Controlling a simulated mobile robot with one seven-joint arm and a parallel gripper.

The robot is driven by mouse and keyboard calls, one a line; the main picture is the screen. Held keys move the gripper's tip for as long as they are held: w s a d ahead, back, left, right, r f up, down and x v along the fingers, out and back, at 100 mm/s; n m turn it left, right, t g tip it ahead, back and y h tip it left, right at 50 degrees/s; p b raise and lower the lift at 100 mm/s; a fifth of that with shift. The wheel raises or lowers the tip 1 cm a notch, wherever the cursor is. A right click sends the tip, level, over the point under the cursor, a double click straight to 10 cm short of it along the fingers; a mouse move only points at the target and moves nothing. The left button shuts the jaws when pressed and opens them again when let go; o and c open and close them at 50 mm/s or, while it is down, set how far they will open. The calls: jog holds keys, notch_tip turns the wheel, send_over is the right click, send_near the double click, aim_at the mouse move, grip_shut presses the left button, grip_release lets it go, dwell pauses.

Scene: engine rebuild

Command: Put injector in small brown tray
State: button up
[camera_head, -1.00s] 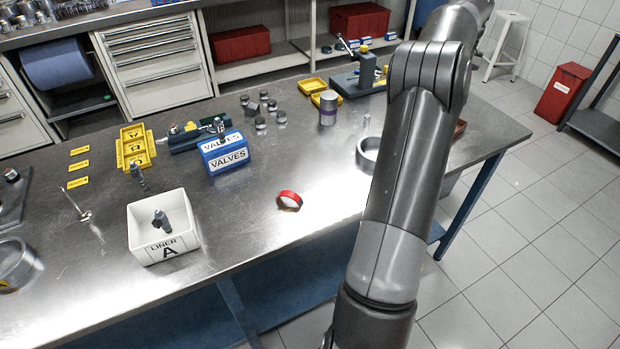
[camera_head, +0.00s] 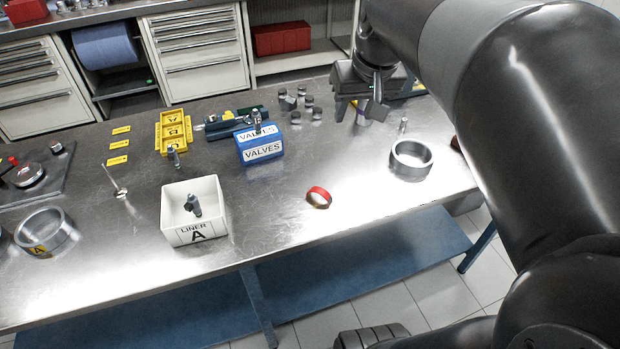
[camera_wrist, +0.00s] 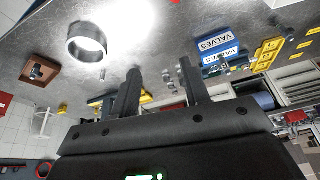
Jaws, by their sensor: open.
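A small dark grey injector-like part (camera_head: 193,205) rests inside the white box labelled LINER A. A similar part (camera_head: 173,156) stands on the table behind that box, and another (camera_head: 256,118) shows behind the blue VALVES box. I cannot tell which is the injector meant. The small brown tray (camera_wrist: 40,70) lies at the left in the wrist view; in the head view only a brown sliver (camera_head: 456,144) shows beside my arm. My gripper (camera_head: 362,103) is open and empty above the far right part of the table; its fingers also show in the wrist view (camera_wrist: 161,80).
The white LINER A box (camera_head: 170,233), blue VALVES box (camera_head: 262,153), yellow tray (camera_head: 160,135) and red ring (camera_head: 318,197) stand on the table. A metal ring (camera_head: 411,160) lies near the brown tray. The table around the red ring is clear.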

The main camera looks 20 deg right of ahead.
jog(key=s+a+f, duration=0.3)
jog(key=s+a, duration=0.2)
jog(key=s, duration=0.1)
jog(key=s+a+f+n+t, duration=0.1)
jog(key=s+a+f, duration=0.3)
jog(key=s+a, duration=0.1)
jog(key=shift+s+a+f+t, duration=0.15)
jog(key=shift+s+a+t, duration=0.2)
jog(key=shift+a, duration=0.35)
